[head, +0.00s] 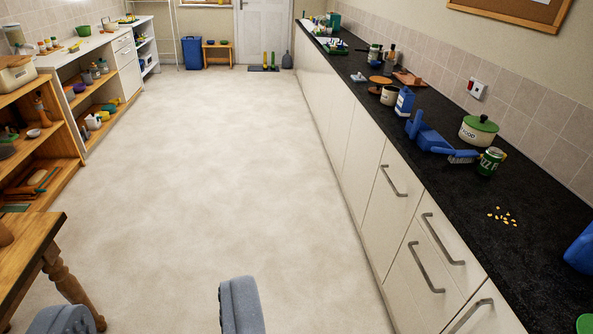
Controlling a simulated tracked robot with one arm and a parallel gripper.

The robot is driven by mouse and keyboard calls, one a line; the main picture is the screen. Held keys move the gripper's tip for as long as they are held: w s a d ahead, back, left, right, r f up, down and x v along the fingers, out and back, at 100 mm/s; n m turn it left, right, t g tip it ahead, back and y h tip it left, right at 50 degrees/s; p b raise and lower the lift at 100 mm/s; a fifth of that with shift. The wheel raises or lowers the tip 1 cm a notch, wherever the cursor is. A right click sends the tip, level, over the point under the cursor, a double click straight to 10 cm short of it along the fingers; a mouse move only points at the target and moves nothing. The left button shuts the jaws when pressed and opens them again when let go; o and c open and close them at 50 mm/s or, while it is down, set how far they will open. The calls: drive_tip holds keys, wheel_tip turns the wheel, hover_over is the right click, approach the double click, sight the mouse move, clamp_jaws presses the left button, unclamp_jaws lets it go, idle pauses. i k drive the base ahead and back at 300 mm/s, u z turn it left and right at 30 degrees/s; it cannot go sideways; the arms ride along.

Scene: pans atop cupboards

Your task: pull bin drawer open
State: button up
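A run of cream cupboard fronts lines the right side under a dark worktop. Near me are a tall front (385,215) with a bar handle (393,181), an upper drawer front (461,258) and a lower front (412,293), each with its own bar handle. Another handled front (497,318) is cut off at the bottom edge. All look shut. I cannot tell which is the bin drawer. My gripper (150,312) is at the bottom left, its two grey fingers wide apart with only floor between them. It is well left of the fronts and touches nothing visible.
The worktop (450,190) holds a green-lidded pot (478,131), a green can (490,161), a blue dustpan (428,138) and yellow crumbs (502,216). A wooden table (30,235) and shelves stand left. The pale floor (225,150) between is clear.

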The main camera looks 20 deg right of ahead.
sight(398, 193)
drive_tip(key=z, duration=0.2)
drive_tip(key=i, duration=1.25)
drive_tip(key=z, duration=0.45)
drive_tip(key=i, duration=1.15)
drive_tip(key=z, duration=0.3)
